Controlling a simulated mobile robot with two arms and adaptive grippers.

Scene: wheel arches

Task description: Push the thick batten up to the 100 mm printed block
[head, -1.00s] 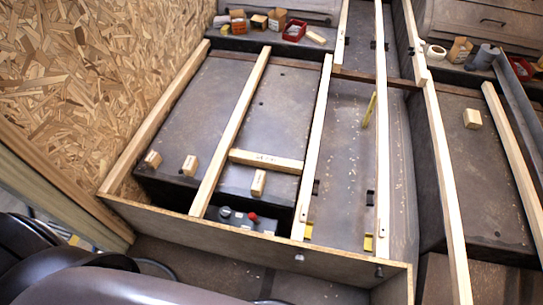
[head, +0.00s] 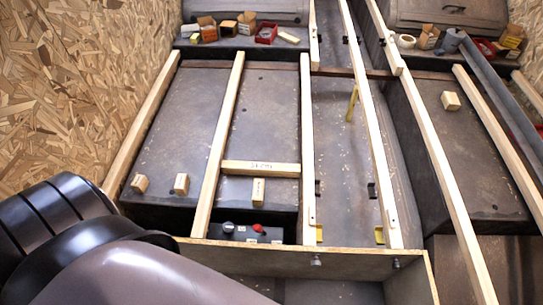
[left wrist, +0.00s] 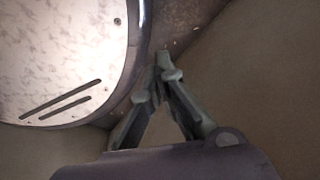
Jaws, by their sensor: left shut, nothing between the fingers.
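Several long pale battens run front to back in the head view: one by the chipboard wall (head: 145,125), one right of it (head: 219,140), and one further right (head: 307,140). I cannot tell which is the thick one. A printed wooden crosspiece (head: 262,168) spans between the second and third battens. A small block (head: 258,192) with faint marks stands just in front of it. I cannot read 100 mm on either. My left gripper (left wrist: 163,62) is shut and empty in the left wrist view, apart from the battens; its fingers are outside the head view. My right gripper is not in view.
Two small plain blocks (head: 139,183) (head: 181,184) sit at the front left. A front board (head: 290,260) crosses before the battens. A black box with a red knob (head: 258,228) stands behind it. Small boxes (head: 207,28) line the back. A pale round-edged panel (left wrist: 65,60) is beside my left gripper.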

